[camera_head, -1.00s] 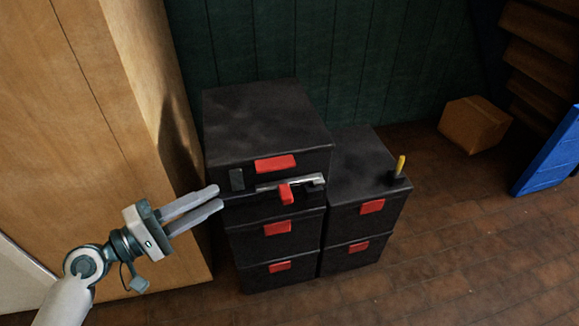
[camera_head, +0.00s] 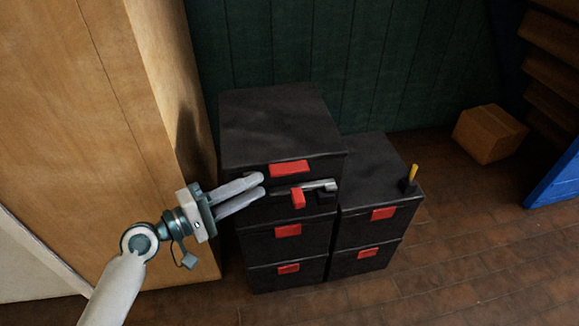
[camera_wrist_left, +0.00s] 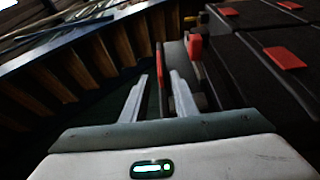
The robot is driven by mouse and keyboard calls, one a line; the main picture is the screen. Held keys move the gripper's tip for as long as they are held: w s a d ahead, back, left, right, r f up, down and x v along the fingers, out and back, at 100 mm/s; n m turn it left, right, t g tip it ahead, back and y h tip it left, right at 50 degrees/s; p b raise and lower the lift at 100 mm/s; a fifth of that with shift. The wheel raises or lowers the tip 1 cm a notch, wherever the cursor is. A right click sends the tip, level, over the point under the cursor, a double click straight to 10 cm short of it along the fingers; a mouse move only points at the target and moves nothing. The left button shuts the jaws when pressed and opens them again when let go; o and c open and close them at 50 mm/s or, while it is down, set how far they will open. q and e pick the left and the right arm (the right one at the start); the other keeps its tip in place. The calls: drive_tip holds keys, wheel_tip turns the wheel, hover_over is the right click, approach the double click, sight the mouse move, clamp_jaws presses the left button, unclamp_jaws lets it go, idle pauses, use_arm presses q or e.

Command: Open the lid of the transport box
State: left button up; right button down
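The black transport box (camera_head: 280,130) tops the taller of two stacks of black boxes. Its lid looks closed, with a red latch (camera_head: 290,168) on the front. Just below the latch are a grey bar (camera_head: 318,186), a red block (camera_head: 298,198) and a small black piece. My left gripper (camera_head: 262,185) is at the front left of this stack, fingertips left of the latch and bar. Its fingers are parallel, with an empty-looking gap. The left wrist view also shows the fingers apart (camera_wrist_left: 160,82), with a red strip (camera_wrist_left: 160,68) beyond the gap. Contact cannot be told. My right gripper is not in view.
A shorter stack of black boxes (camera_head: 375,165) stands on the right, with a yellow-handled item (camera_head: 412,175) on top. A wooden cabinet (camera_head: 110,90) stands left. A cardboard box (camera_head: 490,134) and a blue panel (camera_head: 556,180) are farther right. The brick-red floor in front is clear.

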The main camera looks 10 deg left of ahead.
sight(307, 162)
use_arm(q)
drive_tip(key=x, duration=1)
drive_tip(key=shift+d+p, duration=0.15)
drive_tip(key=shift+p, duration=0.15)
clamp_jaws()
idle(1.0)
